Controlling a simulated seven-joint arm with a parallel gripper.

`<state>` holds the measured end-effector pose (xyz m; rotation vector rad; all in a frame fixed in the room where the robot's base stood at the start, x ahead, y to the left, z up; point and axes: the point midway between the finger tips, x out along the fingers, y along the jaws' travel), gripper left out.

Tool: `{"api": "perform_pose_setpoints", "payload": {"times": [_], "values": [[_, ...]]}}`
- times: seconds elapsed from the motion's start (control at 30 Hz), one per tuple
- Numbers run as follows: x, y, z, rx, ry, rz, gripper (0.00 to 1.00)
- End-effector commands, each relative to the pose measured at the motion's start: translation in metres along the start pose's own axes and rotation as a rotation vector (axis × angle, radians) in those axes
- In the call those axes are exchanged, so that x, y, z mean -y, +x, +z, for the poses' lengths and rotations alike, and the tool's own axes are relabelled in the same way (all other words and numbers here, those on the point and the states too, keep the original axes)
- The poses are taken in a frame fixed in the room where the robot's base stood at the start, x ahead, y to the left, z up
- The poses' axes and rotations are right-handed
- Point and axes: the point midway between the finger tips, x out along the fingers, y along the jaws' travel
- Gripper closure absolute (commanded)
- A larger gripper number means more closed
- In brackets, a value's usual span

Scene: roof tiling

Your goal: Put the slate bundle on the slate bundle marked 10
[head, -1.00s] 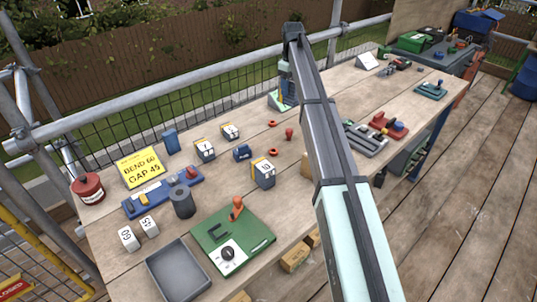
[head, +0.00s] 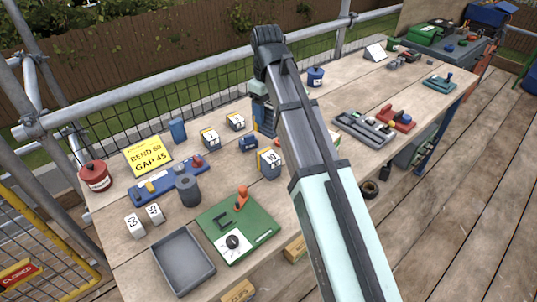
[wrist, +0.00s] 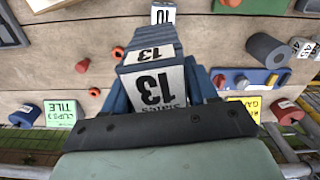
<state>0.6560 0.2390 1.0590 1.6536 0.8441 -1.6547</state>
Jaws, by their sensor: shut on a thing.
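My gripper (wrist: 154,82) is shut on a grey slate bundle marked 13 (wrist: 150,88), with a blue finger on each side of it. In the head view my gripper (head: 264,113) hangs over the middle of the bench, and my arm hides most of it and the held bundle. The slate bundle marked 10 (head: 270,163) stands on the bench just nearer the camera than my gripper. It also shows in the wrist view (wrist: 163,14), at the top edge, beyond and apart from the held bundle.
Two small bundles (head: 210,138) (head: 236,122) and a blue item (head: 248,143) stand close by. A green board (head: 238,226) and a grey tray (head: 183,261) lie at the near end. Orange rings (wrist: 118,52) lie beside the held bundle in the wrist view.

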Motion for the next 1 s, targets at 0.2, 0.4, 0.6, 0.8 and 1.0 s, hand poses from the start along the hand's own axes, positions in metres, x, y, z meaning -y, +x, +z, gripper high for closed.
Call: {"api": "perform_pose_setpoints", "payload": {"times": [0.2,0.4,0.6,0.8,1.0], "values": [[0.007,0.002,0.012,-0.001,0.127,0.000,0.99],[0.007,0.012,0.012,0.000,0.160,0.000,0.99],[0.008,0.036,0.012,0.000,0.160,0.000,0.99],[0.007,0.047,0.012,0.000,0.159,0.000,0.99],[0.008,0.068,0.012,0.001,0.159,-0.001,0.99]]}}
